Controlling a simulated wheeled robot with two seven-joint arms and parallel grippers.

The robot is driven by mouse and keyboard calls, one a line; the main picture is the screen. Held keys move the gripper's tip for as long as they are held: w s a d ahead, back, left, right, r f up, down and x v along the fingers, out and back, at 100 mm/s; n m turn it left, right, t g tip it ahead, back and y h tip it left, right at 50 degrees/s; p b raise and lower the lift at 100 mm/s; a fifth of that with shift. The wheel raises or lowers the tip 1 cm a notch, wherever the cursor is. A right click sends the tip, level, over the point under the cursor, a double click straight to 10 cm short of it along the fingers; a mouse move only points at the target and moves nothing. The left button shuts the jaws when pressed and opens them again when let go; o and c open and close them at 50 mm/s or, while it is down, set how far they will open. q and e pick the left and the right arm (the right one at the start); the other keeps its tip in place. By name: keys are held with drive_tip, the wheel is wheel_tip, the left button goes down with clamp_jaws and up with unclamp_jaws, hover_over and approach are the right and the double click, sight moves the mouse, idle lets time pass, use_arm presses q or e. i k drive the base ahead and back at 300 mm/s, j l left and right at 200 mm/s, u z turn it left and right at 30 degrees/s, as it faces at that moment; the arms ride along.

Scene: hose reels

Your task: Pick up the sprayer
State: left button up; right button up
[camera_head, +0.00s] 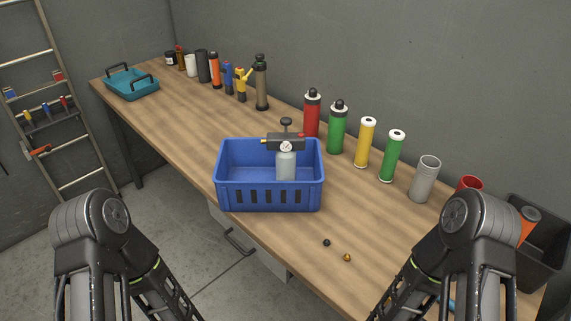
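A grey bottle with a dark pump head, a top knob and a round white gauge, which looks like the sprayer (286,165), stands upright in the blue basket (268,197) in the head view. The basket's front wall hides the foot of the bottle. My two arms come in at the bottom left and bottom right, on either side of the basket and apart from it. Both grippers are out of view below the bottom edge.
The basket sits on a long wooden workbench (185,128). Several upright cylinders, including a red one (311,115) and a green one (337,128), line the wall side. Two small balls (347,257) lie in front right. A teal tray (132,87) stands far left.

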sight(286, 148)
drive_tip(key=z, duration=0.5)
drive_tip(key=j+z, duration=0.45)
drive_tip(key=k+j+z, duration=0.1)
drive_tip(key=j+z, duration=0.2)
drive_tip(key=z, duration=0.2)
drive_tip(key=k+j+z, duration=0.15)
drive_tip(key=j+z, duration=0.15)
drive_tip(key=z, duration=0.15)
drive_tip(key=k+j+z, duration=0.1)
drive_tip(key=k+j, duration=0.3)
drive_tip(key=j, duration=0.15)
drive_tip(key=k+j+z, duration=0.15)
drive_tip(key=k+j, duration=0.3)
